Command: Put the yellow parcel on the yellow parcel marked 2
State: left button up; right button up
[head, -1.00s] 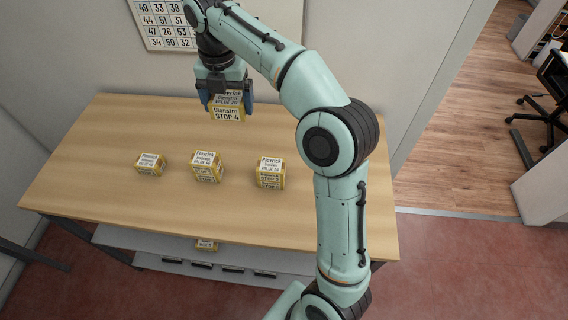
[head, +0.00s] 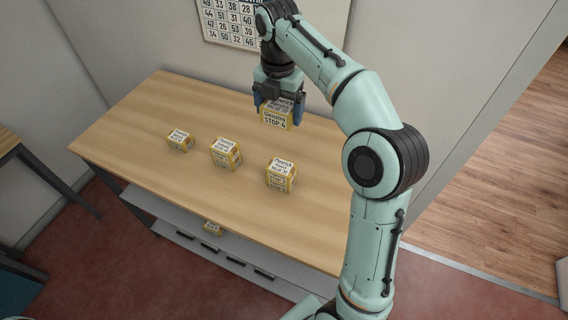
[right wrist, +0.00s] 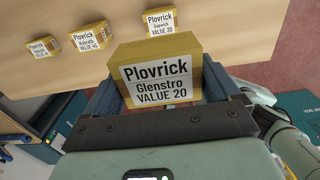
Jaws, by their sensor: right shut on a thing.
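My right gripper (head: 278,108) is shut on a yellow parcel (head: 274,121) and holds it above the back part of the table. In the right wrist view the held parcel (right wrist: 162,72) has white labels reading Plovrick, Glenstro, VALUE 20; its side in the head view reads STOP 4. Three yellow spots of parcels stand in a row: a small low one (head: 180,140), a taller middle one (head: 225,154) and a taller right one (head: 281,174). Their side marks are too small to read surely, so I cannot tell which is marked 2. My left gripper is out of view.
The wooden table (head: 150,116) is mostly bare around the row. A number sheet (head: 226,18) hangs on the wall behind. Another table (head: 8,143) stands at the far left.

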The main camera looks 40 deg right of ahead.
jog(key=b, duration=0.3)
send_over(281, 167)
notch_tip(281, 167, down, 13)
jog(key=shift+s+a+f, duration=0.1)
jog(key=shift+f, duration=0.65)
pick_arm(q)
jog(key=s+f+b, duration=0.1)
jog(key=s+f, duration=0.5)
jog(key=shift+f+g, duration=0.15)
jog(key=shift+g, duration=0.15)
pick_arm(e)
jog(key=shift+f, duration=2.05)
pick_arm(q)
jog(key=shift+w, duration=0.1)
pick_arm(e)
jog(key=shift+f, duration=0.1)
jog(key=shift+f, duration=0.15)
jog(key=o, duration=0.9)
jog(key=shift+c, duration=0.2)
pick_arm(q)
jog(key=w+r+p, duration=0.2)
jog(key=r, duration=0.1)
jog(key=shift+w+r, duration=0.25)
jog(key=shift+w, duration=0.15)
pick_arm(e)
notch_tip(281, 167, up, 12)
jog(key=shift+r, duration=0.25)
